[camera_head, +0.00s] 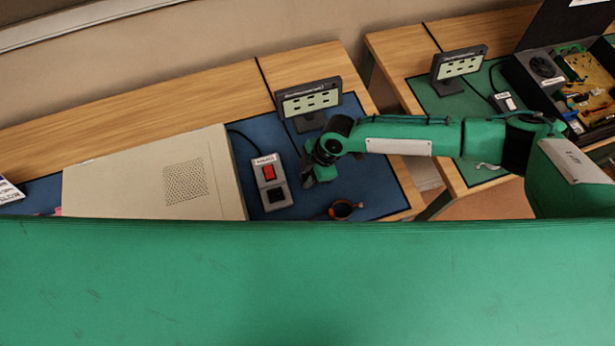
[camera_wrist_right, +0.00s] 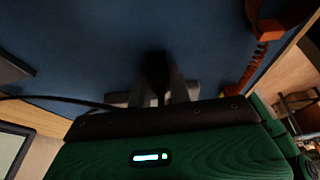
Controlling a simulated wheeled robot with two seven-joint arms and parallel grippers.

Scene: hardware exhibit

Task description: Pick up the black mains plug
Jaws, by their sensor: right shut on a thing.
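My right gripper (camera_head: 316,176) reaches over the blue mat, beside the grey switch box. In the right wrist view its fingers (camera_wrist_right: 155,92) are shut on the black mains plug (camera_wrist_right: 156,68), which sticks out past the fingertips against the blue mat. A black cable (camera_wrist_right: 50,99) runs in from the left toward the fingers. In the head view the plug is hidden or too dark to tell from the gripper. I cannot tell whether the plug touches the mat. My left gripper is in neither view.
The grey switch box (camera_head: 280,196) with a red rocker and dark socket stands just left of the gripper. A beige computer case (camera_head: 120,185) is further left. A small display (camera_head: 309,100) stands behind. An orange-brown strap (camera_head: 342,210) lies in front. A second table with an opened computer (camera_head: 540,70) is right.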

